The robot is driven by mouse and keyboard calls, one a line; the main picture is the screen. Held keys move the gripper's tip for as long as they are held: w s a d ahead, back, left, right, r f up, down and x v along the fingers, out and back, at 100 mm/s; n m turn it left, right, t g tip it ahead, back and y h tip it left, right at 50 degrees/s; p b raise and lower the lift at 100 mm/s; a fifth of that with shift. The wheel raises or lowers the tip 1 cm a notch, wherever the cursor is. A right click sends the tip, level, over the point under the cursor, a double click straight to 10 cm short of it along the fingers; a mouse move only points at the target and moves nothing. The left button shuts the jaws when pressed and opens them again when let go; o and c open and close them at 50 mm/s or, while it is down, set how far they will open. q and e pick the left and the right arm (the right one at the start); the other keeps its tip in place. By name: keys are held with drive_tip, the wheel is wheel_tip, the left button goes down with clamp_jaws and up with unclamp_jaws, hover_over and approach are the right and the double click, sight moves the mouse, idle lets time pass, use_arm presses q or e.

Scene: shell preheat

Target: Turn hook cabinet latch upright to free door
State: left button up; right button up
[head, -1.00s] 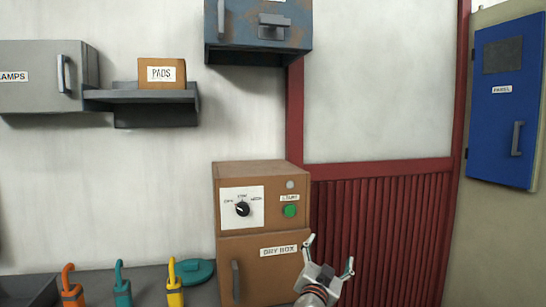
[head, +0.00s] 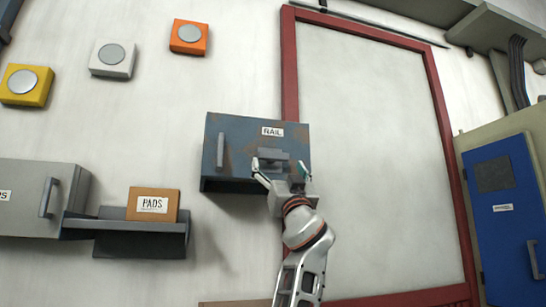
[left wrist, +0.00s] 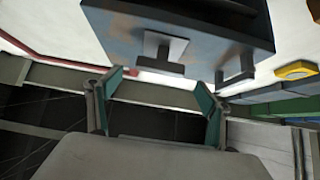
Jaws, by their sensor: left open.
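The blue-grey, rust-stained wall cabinet (head: 221,172) hangs in the middle of the head view. Its label seems to read RAIL or NAIL. Its latch (head: 268,154) is a grey bar lying level on the door front. My left gripper (head: 279,168) is open just below and in front of the latch, partly covering the door's lower edge. In the left wrist view the cabinet (left wrist: 112,22) fills the top, and the latch (left wrist: 165,45) stands beyond the open, empty fingers (left wrist: 153,92). I see no contact. My right gripper is out of view.
A door handle (head: 221,150) sits left of the latch. A shelf (head: 135,226) with a PADS box (head: 153,204) and a grey cabinet (head: 40,180) are at lower left. A blue panel door (head: 505,225) is at right. The wall below the cabinet is clear.

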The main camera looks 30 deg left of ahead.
sight(275, 156)
use_arm(q)
drive_tip(key=p+x, duration=0.2)
drive_tip(key=x, duration=0.3)
drive_tip(key=shift+a+r, duration=0.1)
drive_tip(key=shift+r, duration=0.1)
drive_tip(key=shift+p+x, duration=0.3)
drive_tip(key=shift+x, duration=0.5)
drive_tip(key=shift+w+f, duration=0.15)
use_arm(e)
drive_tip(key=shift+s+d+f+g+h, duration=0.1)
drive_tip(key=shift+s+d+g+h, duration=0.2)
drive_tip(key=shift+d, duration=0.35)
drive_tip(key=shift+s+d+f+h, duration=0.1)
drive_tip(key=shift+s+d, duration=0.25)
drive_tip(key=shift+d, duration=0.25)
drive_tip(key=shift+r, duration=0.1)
use_arm(q)
drive_tip(key=c, duration=1.1)
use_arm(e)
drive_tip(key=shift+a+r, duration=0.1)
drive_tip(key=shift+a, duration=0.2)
